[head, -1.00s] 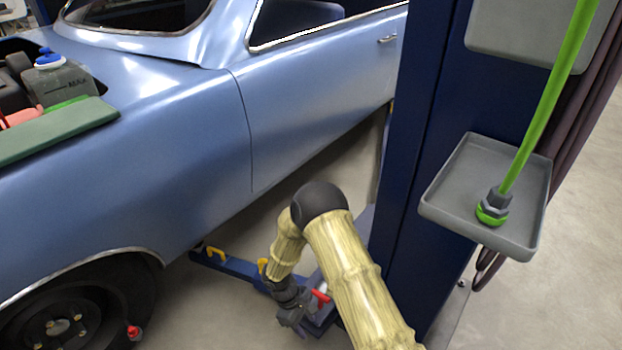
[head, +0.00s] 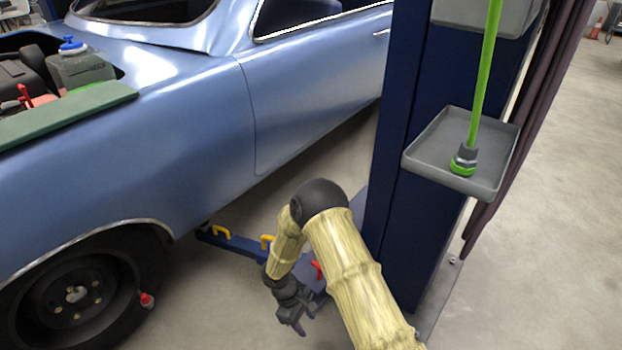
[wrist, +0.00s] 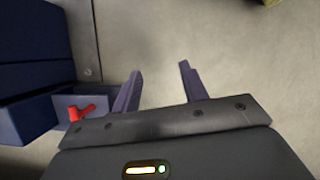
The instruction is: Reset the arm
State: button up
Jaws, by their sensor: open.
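My arm, with tan bamboo-like links and a dark elbow, is folded at the lower middle of the head view. My gripper (head: 293,325) hangs low over the concrete floor, beside the foot of the blue lift post. In the wrist view my gripper (wrist: 158,80) shows two fingers spread apart with only bare floor between them. It holds nothing.
A blue car (head: 190,120) fills the left, its wheel (head: 80,295) at lower left. A lift arm (head: 235,243) reaches under the car. Floor is open at right.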

jog(key=d+r+m+t+y, duration=0.1)
jog(key=d+r+m, duration=0.3)
jog(key=r, duration=0.6)
jog(key=d+r+m+y, duration=0.15)
jog(key=d+r, duration=0.35)
jog(key=r, duration=0.5)
jog(key=s+d+r+m+t+y, duration=0.1)
jog(key=s+d+r+m+t, duration=0.1)
jog(key=s+d+r+m, duration=0.3)
jog(key=s+d+r+m+t+y, duration=0.1)
jog(key=s+d+r+m+t, duration=0.15)
jog(key=r, duration=0.45)
notch_tip(320, 180, up, 36)
jog(key=p, duration=3.5)
jog(key=shift+s+d+f+g, duration=0.25)
jog(key=shift+s+g, duration=0.1)
jog(key=shift+g, duration=0.1)
jog(key=shift+h, duration=0.25)
jog(key=shift+w, duration=0.15)
jog(key=shift+d, duration=0.15)
